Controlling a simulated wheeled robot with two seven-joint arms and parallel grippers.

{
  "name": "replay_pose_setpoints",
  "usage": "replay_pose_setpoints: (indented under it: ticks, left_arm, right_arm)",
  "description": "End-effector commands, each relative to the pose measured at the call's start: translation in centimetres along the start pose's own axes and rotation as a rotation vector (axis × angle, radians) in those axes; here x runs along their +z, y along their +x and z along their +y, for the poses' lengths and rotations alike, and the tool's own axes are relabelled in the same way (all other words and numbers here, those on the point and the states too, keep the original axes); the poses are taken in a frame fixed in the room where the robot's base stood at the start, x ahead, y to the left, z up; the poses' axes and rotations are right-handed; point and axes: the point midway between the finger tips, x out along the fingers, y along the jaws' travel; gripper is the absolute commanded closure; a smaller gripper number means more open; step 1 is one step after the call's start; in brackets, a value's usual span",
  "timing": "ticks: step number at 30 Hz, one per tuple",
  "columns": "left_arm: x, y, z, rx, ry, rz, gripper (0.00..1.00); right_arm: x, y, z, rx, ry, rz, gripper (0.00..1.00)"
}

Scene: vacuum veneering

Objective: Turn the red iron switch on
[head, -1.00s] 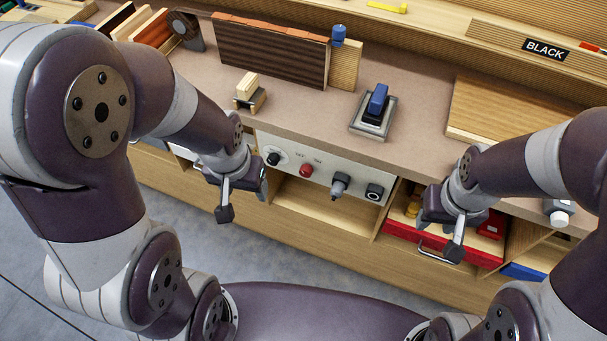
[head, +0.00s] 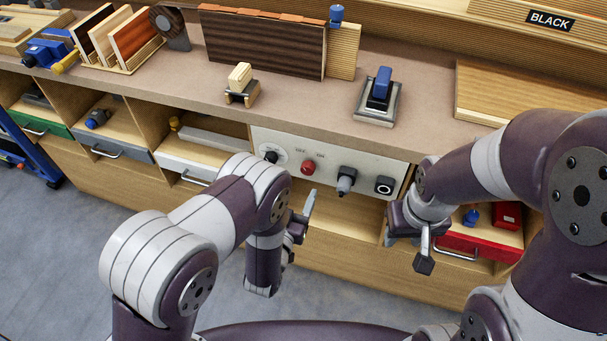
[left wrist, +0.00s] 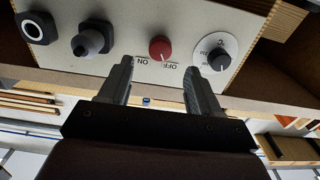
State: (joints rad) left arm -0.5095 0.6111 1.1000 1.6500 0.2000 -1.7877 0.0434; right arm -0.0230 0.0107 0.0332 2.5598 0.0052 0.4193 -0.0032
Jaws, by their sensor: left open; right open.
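The red iron switch (head: 308,167) is a round red knob on the pale control panel (head: 325,182) in the bench front. The left wrist view shows the red knob (left wrist: 160,47) upside down, with ON and OFF printed beside it; its setting is too small to read. My left gripper (head: 306,212) is open and empty, just in front of and below the panel. In the left wrist view its fingers (left wrist: 160,68) point at the panel, with the red knob between their directions and apart from them. My right gripper (head: 420,245) is open and empty, right of the panel.
A black dial (head: 270,156) sits left of the red knob. A red drawer (head: 480,246) is beside my right gripper. An open shelf lies below the panel.

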Motion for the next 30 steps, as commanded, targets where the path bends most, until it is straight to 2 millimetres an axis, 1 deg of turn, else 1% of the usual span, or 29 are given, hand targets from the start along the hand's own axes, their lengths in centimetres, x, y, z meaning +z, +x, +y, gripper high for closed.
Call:
replay_pose_setpoints:
  ticks: [1,3,6,9,13,19,20,21,23,24,25,30]
  left_arm:
    - [0.0,1.4,0.0,-0.001,-0.001,0.004,0.37]
    - [0.0,3.0,-0.1,-0.002,0.000,0.002,0.37]
    - [0.0,5.0,0.0,0.000,0.000,0.001,0.37]
    - [0.1,6.3,0.0,-0.001,0.000,-0.001,0.37]
    - [0.0,7.0,0.0,-0.001,0.000,-0.002,0.37]
    - [0.0,7.1,0.0,0.000,0.000,-0.002,0.37]
    - [0.0,7.1,0.0,0.000,0.000,-0.002,0.40]
    - [0.0,7.1,0.0,0.000,0.000,-0.002,0.53]
    - [0.0,7.1,0.0,0.000,0.000,-0.002,0.73]
    - [0.0,7.1,0.0,0.000,0.000,-0.002,0.86]
    - [0.0,7.0,0.0,0.000,0.000,-0.002,0.93]
    - [0.0,7.0,0.0,0.000,0.004,-0.002,0.93]
  right_arm:
    - [0.0,0.1,0.0,0.000,0.000,0.000,0.57]
    - [0.0,0.1,0.0,0.000,0.000,0.000,0.57]
    - [0.0,0.2,0.0,0.000,0.000,0.000,0.57]
    - [0.0,0.2,0.0,0.000,0.000,0.000,0.57]
    - [0.0,0.2,0.0,0.000,0.000,0.000,0.57]
    - [0.0,0.2,0.0,0.000,0.000,0.000,0.57]
    - [0.0,0.2,0.0,0.000,0.000,0.000,0.57]
    - [0.0,0.2,0.0,0.000,0.000,0.000,0.57]
    - [0.0,0.2,0.0,0.000,0.000,0.000,0.57]
    - [0.0,0.2,0.0,0.000,0.000,0.000,0.57]
    - [0.0,0.2,0.0,0.000,0.000,0.000,0.57]
    - [0.0,0.2,0.0,0.000,0.000,0.000,0.57]
